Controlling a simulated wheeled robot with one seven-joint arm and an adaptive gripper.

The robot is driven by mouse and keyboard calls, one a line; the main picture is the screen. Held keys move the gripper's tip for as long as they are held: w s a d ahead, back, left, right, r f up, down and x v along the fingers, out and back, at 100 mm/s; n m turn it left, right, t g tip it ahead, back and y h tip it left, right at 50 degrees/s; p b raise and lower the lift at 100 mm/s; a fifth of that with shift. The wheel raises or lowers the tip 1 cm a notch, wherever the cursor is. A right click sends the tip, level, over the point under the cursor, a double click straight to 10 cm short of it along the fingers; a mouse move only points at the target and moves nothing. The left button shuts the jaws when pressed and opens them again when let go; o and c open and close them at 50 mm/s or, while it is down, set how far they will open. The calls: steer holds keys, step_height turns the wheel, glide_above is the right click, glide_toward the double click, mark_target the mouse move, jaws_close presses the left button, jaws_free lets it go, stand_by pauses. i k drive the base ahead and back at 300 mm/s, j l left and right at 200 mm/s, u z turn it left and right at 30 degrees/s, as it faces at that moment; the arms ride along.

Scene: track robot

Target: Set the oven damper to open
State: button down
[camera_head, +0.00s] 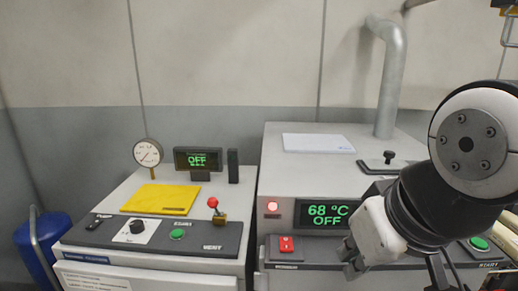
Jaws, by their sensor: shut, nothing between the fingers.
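The oven (335,176) is the light grey unit on the right, with a green display (328,214) reading "68 °C OFF". On its top, in front of the pipe, a black knob (389,156) stands on a dark plate (379,167); it looks like the damper control. I cannot read any marking for its setting. My gripper (351,264) is low at the right of centre, in front of the oven's front panel, below and in front of the knob and apart from it. It is shut and empty. My arm covers the right part of the oven.
A grey pipe (391,85) rises behind the knob.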

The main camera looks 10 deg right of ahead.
mark_target(390, 163)
steer(key=z, duration=0.75)
